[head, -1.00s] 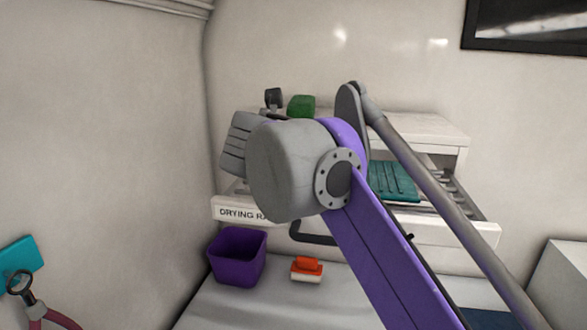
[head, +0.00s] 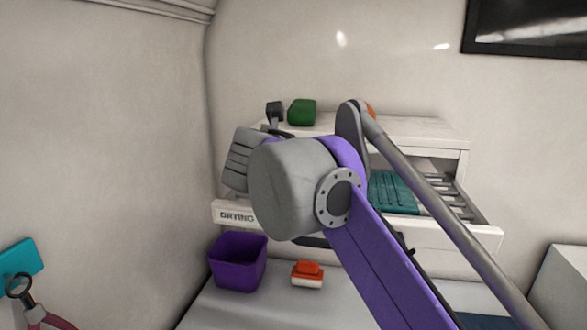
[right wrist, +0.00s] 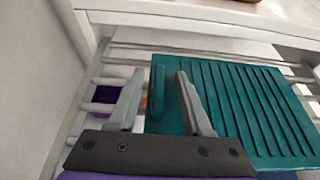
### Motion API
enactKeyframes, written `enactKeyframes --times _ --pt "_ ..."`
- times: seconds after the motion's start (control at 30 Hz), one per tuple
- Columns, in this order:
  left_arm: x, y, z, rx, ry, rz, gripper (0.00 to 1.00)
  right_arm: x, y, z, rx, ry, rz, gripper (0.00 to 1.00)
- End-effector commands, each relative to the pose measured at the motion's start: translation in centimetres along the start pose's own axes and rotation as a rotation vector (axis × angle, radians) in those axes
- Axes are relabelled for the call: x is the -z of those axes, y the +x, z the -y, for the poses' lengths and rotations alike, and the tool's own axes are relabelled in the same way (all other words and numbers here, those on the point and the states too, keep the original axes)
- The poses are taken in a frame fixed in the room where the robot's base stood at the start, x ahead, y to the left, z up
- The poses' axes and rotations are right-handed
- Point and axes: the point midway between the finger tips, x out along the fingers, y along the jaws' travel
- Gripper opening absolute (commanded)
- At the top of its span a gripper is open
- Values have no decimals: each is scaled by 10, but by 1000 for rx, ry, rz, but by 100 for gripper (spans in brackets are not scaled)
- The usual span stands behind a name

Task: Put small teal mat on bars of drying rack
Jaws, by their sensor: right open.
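The small teal mat (head: 393,192) lies ridged side up on the bars of the drying rack (head: 458,200), which is a pulled-out drawer. In the right wrist view the mat (right wrist: 250,105) rests flat across the pale bars (right wrist: 95,105), with a thicker teal part at its left end. My right gripper (right wrist: 160,74) is open, its fingers on either side of that end part; I cannot tell whether they touch it. In the head view my right arm hides the gripper and the mat's left side. My left gripper is out of view.
A white cabinet top (head: 425,128) above the drawer holds a green object (head: 302,111) and a partly hidden orange one (head: 371,110). Below stand a purple bin (head: 238,262) and a red-and-white brush (head: 307,274) on a grey surface. The wall closes off the left.

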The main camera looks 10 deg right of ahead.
Motion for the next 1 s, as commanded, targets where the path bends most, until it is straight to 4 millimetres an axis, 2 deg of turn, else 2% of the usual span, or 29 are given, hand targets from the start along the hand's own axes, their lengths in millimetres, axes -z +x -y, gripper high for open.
enactKeyframes --times 0.17,0.4,0.6,0.77,1.0 --pt "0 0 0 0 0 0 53 0 -26 -1 -5 -1 0 49" --pt "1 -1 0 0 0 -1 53 0 -78 -2 -6 -2 0 49" --pt "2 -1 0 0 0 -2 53 0 -109 -1 -4 -2 0 49" --pt "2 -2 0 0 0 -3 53 0 -119 0 -1 0 0 49" --pt "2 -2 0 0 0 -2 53 0 -120 0 0 0 0 49"
